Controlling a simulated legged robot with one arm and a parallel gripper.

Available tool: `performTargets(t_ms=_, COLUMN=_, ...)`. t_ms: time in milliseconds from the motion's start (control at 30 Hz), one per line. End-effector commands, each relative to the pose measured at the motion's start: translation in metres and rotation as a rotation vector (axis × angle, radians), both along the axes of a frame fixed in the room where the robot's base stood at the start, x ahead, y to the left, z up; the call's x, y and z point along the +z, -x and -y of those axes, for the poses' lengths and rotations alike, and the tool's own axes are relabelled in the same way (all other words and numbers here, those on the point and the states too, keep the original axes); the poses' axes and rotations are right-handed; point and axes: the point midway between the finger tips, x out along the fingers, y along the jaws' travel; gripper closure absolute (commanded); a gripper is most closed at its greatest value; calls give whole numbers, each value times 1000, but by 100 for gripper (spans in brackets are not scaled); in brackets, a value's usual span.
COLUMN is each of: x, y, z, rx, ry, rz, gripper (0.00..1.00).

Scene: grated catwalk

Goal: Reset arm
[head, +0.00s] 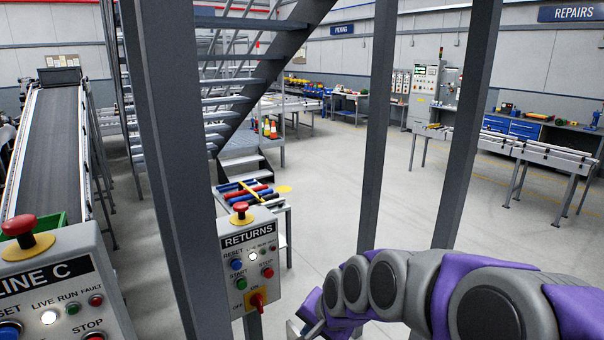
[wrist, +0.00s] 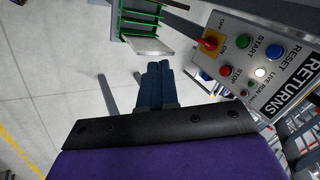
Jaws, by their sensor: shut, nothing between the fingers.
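My arm, purple and grey, comes in from the lower right of the head view. My gripper (head: 300,326) is at the bottom edge there, only partly visible, just right of and below the RETURNS control box (head: 250,262). In the wrist view my gripper (wrist: 157,66) shows dark fingers side by side, shut and empty. The RETURNS box also shows upside down at the upper right of the wrist view (wrist: 265,52), apart from the fingers. Its red switch on a yellow plate (head: 257,300) is the part closest to my gripper.
The LINE C control box (head: 62,285) stands at the lower left, before a conveyor (head: 52,150). Grey posts (head: 178,150) rise close in front, with two more (head: 378,130) (head: 470,120) to the right. Metal stairs (head: 240,80) stand behind. Open floor (head: 440,200) lies right.

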Motion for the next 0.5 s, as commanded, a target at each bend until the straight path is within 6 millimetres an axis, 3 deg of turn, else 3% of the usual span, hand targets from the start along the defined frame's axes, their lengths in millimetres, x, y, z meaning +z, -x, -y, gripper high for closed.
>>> performTargets(t_ms=33, x=-3, y=27, z=13, rx=56, ry=59, rz=-23, gripper=100)
performTargets(t_ms=300, x=-25, y=172, z=79, rx=347, ry=312, rz=-229, gripper=100)
performTargets(t_ms=500, x=-35, y=259, z=112, rx=487, ry=385, rz=-379, gripper=100)
